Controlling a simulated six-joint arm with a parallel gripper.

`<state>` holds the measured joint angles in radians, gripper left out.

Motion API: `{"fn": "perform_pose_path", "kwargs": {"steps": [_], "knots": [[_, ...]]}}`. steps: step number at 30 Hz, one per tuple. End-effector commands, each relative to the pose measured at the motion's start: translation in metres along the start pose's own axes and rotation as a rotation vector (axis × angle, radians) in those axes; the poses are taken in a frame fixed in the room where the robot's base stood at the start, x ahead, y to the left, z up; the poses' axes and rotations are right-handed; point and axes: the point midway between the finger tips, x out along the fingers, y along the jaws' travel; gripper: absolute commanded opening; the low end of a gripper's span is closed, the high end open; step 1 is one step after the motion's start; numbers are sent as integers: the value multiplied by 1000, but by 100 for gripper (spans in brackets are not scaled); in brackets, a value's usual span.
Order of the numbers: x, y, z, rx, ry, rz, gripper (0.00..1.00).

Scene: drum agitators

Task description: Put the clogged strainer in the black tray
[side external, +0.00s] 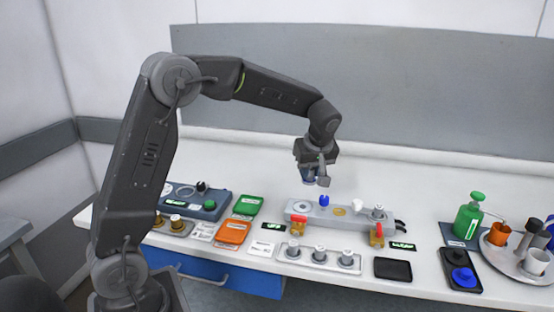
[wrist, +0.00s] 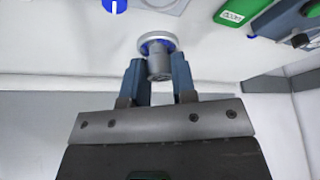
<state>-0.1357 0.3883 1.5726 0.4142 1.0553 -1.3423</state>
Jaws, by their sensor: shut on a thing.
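My gripper (side external: 316,178) is raised above the long grey block, with its fingers pointing down. In the wrist view, my gripper (wrist: 154,82) is shut on a strainer (wrist: 159,64), a short grey cylinder with a pale round disc and a blue ring at its far end. Whether its mesh is clogged cannot be seen. The black tray (side external: 393,269) lies flat and empty near the front edge of the table, below and right of my gripper.
The grey block (side external: 333,215) carries a blue knob, a white knob, a grey fitting and red-handled valves. A pale tray (side external: 318,263) with three grey-and-white fittings stands left of the black tray. A green bottle (side external: 468,218) and a round tray (side external: 516,268) with cups stand at right.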

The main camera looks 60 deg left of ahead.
Motion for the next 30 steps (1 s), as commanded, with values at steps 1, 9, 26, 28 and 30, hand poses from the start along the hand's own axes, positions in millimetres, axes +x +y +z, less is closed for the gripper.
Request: {"fn": "perform_pose_path", "kwargs": {"steps": [1, 9, 26, 28, 30], "knots": [[-3, 19, 21, 53, -1, 20, 1], [-24, 86, 127, 276, 0, 113, 1], [-42, 122, 240, 472, 0, 195, 1], [-38, 122, 241, 473, 0, 194, 1], [-33, 122, 243, 473, 0, 193, 1]]}}
